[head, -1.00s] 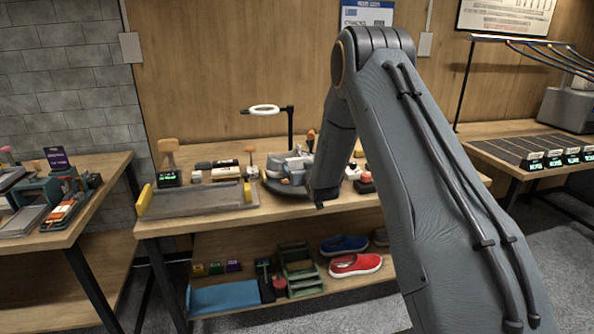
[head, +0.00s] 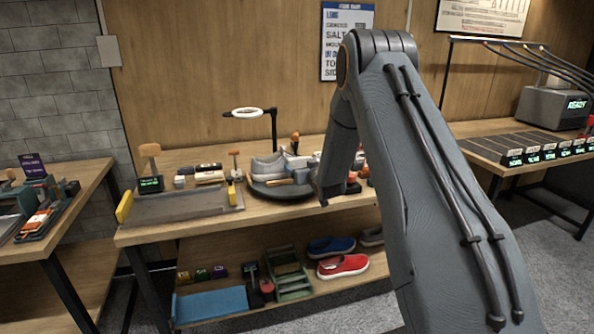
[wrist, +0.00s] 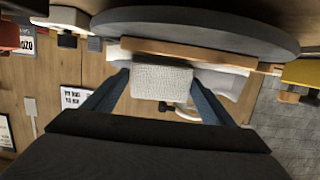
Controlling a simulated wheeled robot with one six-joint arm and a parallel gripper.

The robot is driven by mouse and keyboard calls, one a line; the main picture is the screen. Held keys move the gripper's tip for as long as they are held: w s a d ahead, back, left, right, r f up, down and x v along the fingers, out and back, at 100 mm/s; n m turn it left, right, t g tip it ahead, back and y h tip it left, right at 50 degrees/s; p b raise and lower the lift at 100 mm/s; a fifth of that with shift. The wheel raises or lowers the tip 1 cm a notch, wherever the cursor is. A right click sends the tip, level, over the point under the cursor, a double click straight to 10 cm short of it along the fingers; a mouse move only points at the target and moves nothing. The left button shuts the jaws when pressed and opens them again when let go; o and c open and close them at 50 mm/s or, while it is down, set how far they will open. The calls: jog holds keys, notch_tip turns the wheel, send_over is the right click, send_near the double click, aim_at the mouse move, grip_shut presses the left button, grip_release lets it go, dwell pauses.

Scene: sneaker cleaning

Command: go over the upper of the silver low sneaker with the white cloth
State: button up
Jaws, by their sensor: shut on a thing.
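The silver low sneaker (head: 268,167) rests on a dark round turntable (head: 283,194) on the middle bench, partly hidden by my arm and gripper. In the wrist view, which is upside down, part of the pale shoe (wrist: 236,82) shows beyond a wooden bar (wrist: 188,54). My gripper (wrist: 161,84) is shut on the white cloth (wrist: 161,76), a textured pad between its two blue-grey fingers. The cloth is beside the turntable and the shoe. I cannot tell whether it touches the upper.
A ring lamp (head: 250,113) stands behind the turntable. A shallow grey tray (head: 185,204) lies to its left, with small blocks behind. A red shoe (head: 343,266) and a blue shoe (head: 331,246) are on the lower shelf. Side tables stand left and right.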

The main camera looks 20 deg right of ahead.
jog(key=shift+w+a+b, duration=0.15)
jog(key=shift+a+b, duration=0.65)
jog(key=shift+a, duration=5)
jog(key=shift+p+v, duration=1.5)
jog(key=shift+v, duration=1.5)
jog(key=p+v, duration=0.1)
jog(key=v, duration=0.2)
